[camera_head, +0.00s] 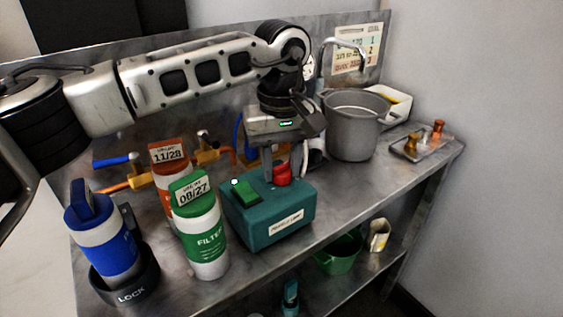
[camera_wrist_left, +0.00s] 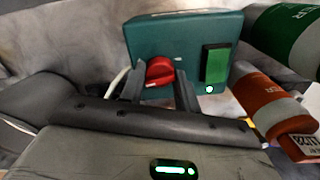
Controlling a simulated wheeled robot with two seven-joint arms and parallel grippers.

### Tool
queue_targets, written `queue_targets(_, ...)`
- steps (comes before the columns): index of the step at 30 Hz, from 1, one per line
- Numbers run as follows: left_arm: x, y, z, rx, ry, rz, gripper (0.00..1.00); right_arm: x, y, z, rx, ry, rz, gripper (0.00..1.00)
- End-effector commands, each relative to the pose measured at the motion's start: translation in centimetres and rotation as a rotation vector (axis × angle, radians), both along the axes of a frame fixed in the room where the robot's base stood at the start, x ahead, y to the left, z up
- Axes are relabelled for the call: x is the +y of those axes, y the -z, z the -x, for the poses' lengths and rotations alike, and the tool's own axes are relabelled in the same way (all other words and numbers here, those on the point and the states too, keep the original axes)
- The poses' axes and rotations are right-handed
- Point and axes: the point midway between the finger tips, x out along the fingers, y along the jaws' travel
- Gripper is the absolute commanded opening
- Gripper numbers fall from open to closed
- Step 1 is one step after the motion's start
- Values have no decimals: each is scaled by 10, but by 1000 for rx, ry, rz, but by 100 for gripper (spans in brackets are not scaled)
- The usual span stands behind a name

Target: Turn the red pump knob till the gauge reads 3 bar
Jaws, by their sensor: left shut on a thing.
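The red pump knob (camera_head: 282,173) sits on top of the teal pump box (camera_head: 262,235), right of a green switch (camera_head: 246,192) with a lit green light. My left gripper (camera_head: 276,168) reaches down from above and is shut on the knob. In the left wrist view the knob (camera_wrist_left: 160,71) shows between the two dark fingers. The gauge (camera_head: 309,66) is a small white dial on the back panel, mostly hidden behind my left arm. Its reading cannot be made out. My right gripper is not in view.
A green-topped filter (camera_head: 207,240) and an orange-topped one (camera_head: 167,155) stand left of the pump. A blue filter (camera_head: 103,240) sits in a black LOCK ring (camera_head: 130,287). A grey pot (camera_head: 352,125) and a small tray (camera_head: 420,146) stand to the right. A green bucket (camera_head: 338,259) is below.

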Motion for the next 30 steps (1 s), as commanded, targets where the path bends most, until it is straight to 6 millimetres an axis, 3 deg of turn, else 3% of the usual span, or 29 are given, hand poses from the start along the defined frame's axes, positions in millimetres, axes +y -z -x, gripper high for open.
queue_targets(11, 0, 0, 0, 1, -203, 0, 9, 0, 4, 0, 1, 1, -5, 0)
queue_targets(30, 0, 0, 0, -1, -806, 1, 9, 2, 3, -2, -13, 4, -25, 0)
